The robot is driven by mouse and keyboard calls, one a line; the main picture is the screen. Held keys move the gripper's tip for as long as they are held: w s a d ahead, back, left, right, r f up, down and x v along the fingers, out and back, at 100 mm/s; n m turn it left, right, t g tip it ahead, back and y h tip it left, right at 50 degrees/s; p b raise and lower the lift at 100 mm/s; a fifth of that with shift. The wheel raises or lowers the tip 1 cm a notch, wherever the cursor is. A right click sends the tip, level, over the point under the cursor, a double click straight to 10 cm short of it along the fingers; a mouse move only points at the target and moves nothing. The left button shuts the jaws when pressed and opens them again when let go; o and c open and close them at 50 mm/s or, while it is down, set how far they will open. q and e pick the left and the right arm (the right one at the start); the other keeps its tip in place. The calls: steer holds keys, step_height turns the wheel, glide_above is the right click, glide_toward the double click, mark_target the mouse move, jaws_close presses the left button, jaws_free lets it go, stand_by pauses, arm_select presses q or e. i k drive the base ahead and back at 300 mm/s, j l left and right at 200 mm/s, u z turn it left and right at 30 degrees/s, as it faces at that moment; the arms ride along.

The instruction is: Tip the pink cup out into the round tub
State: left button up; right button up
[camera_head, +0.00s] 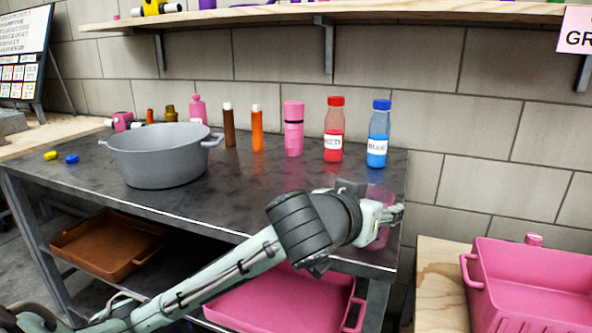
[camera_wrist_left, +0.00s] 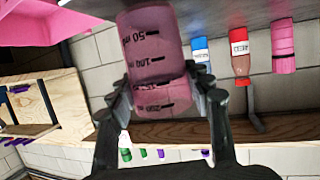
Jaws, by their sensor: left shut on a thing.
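The pink cup (camera_head: 379,192) is see-through and stands at the right end of the dark table, partly hidden by my gripper. In the left wrist view the pink cup (camera_wrist_left: 152,45) shows black measuring marks. My left gripper (camera_head: 384,215) is shut around its side, with a finger on each side in the wrist view (camera_wrist_left: 160,92). I cannot tell whether the cup touches the table, nor what is in it. The round grey tub (camera_head: 160,158), with two side handles, stands on the table's left part, well away from the cup. My right gripper is not in view.
A red-capped bottle (camera_head: 333,130), a blue-capped bottle (camera_head: 379,135), a pink container (camera_head: 293,128) and brown and orange bottles line the table's back. A pink crate (camera_head: 530,285) is at right. The tabletop (camera_head: 240,190) between tub and cup is clear. A shelf (camera_head: 400,12) runs above.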

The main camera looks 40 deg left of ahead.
mark_target(159, 157)
steer(key=k+j, duration=0.1)
steer(key=j, duration=0.3)
steer(key=k+j, duration=0.15)
steer(key=j, duration=0.25)
steer(key=k+j, duration=0.1)
steer(key=j, duration=0.25)
steer(key=k+j, duration=0.15)
steer(key=j, duration=0.25)
steer(key=k+j, duration=0.1)
steer(key=j, duration=0.3)
steer(key=k+j, duration=0.1)
steer(key=j, duration=0.3)
steer(key=k+j, duration=0.15)
steer(key=j, duration=0.25)
